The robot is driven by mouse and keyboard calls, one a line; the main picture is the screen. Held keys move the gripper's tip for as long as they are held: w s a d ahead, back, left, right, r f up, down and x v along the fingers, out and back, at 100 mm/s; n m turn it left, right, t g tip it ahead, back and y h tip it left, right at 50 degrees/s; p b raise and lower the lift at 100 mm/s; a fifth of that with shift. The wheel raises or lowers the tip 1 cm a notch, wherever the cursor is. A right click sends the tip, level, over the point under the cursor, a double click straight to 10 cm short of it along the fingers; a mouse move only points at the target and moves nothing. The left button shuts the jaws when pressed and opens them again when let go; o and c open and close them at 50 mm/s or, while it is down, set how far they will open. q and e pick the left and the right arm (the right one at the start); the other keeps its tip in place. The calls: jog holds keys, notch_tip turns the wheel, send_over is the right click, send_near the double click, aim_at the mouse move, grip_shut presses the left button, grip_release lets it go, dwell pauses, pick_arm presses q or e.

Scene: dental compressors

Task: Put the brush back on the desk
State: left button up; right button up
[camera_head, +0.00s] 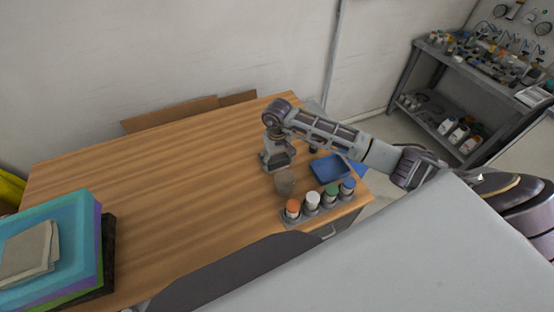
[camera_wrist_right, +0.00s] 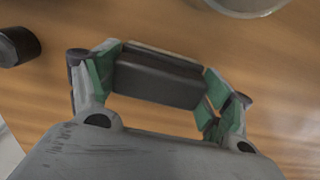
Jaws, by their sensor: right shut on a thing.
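My right gripper (camera_head: 277,162) is over the wooden desk (camera_head: 170,190), pointing down near its right end. In the right wrist view the gripper (camera_wrist_right: 158,85) is shut on a dark rectangular block with a pale far edge, which I take to be the brush (camera_wrist_right: 158,78). The green pads press on its two ends. In the head view the brush is hidden or cannot be made out at the gripper. I cannot tell whether it touches the desk. My left gripper is not in view.
A grey cup (camera_head: 284,184) stands just in front of the gripper. A rack of capped bottles (camera_head: 313,203) and a blue tray (camera_head: 330,170) are to the right. A dark cylinder (camera_wrist_right: 18,46) lies left in the wrist view.

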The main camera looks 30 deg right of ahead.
aim_at(277, 158)
jog(key=o, duration=1)
jog(key=shift+o, duration=0.2)
jog(key=shift+r, duration=0.1)
notch_tip(277, 158, up, 12)
jog(key=b, duration=0.2)
dwell(0.6)
